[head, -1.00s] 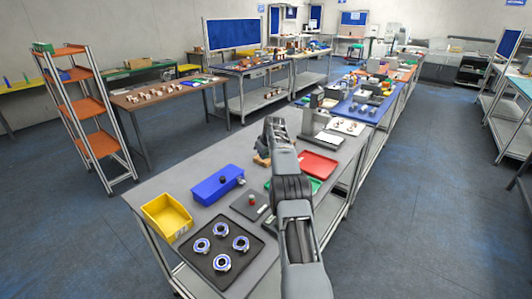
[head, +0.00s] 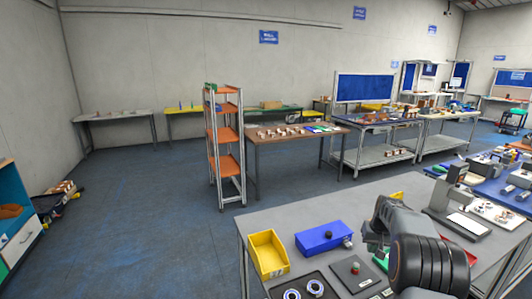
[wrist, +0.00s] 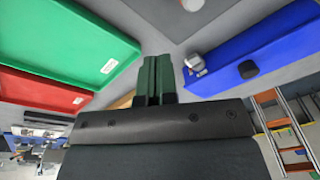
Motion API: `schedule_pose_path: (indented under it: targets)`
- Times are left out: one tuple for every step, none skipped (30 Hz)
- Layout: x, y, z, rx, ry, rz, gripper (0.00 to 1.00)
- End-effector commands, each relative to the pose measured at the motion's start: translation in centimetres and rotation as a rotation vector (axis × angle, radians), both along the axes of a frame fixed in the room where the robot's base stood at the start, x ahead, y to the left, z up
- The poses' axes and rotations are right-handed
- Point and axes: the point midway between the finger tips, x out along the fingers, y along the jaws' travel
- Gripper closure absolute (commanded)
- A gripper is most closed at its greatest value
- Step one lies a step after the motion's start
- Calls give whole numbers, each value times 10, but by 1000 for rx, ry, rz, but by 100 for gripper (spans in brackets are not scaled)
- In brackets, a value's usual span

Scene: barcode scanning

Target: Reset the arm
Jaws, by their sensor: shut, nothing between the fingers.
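My arm (head: 425,250) rises from the lower right of the head view over the near grey table (head: 285,216). Its dark end is above the table's right part, and the fingertips cannot be made out there. In the wrist view my gripper (wrist: 157,66) shows two dark green fingers side by side, closed together with nothing between them. Beyond the fingers are a green tray (wrist: 75,45) at left, a red tray (wrist: 35,90) below it, and a blue box (wrist: 245,65) with a black knob at right. The fingers appear clear of all of these.
On the near table stand a yellow bin (head: 267,254), the blue box (head: 323,238), and a dark tray (head: 300,289) with ring-shaped parts. A grey stand (head: 452,190) is behind my arm. An orange-shelved rack (head: 226,145) stands further back. The floor at left is open.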

Motion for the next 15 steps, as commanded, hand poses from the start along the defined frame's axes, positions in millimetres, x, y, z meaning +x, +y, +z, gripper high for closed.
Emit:
schedule_pose_path:
  targets:
    - [-20, 20, 15, -6, 7, -5, 100]
    - [-32, 31, 22, -8, 14, -10, 100]
    - [-49, 45, 30, -12, 18, -14, 100]
    - [-62, 56, 36, -15, 21, -15, 100]
    - [-75, 66, 41, -18, 23, -16, 100]
    - [-93, 79, 47, -24, 23, -14, 100]
    - [-107, 89, 52, -27, 22, -14, 100]
    - [-121, 98, 56, -31, 21, -9, 100]
    - [-141, 110, 60, -37, 18, -5, 100]
    - [-155, 119, 63, -42, 13, 2, 100]
    - [-169, 126, 66, -46, 8, 7, 100]
    - [-187, 136, 68, -51, 1, 19, 100]
    - [-200, 143, 69, -55, -6, 28, 100]
    - [-213, 149, 70, -58, -13, 38, 100]
    - [-228, 157, 71, -64, -25, 52, 100]
